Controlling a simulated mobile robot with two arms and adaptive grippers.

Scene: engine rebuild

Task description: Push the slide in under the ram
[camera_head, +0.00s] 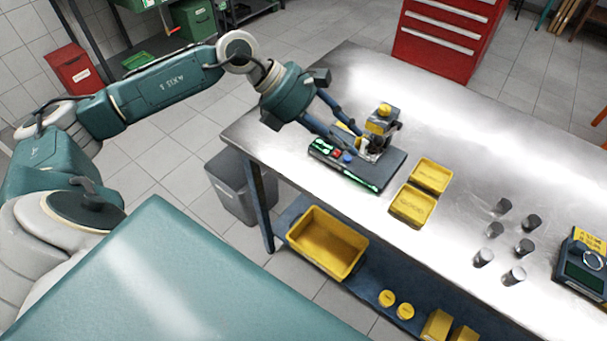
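A small press stands on a dark base plate (389,167) on the steel bench. Its upright head, with the ram, is grey with a yellow cap (384,110). Light metal parts (372,150) show low under the head; I cannot tell the slide apart from them. My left gripper (354,139) reaches in from the left, its two dark blue fingers pointing at the lower part of the press. The fingertips are close to or touching it; whether they hold anything is unclear at this size. My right gripper is not in view.
The base plate's front bears green, red and blue parts (337,153). Two yellow trays (412,206) stand right of the press. Several metal cylinders (495,230) and a dark device with a dial (584,265) are further right. A yellow bin (327,243) is on the lower shelf.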

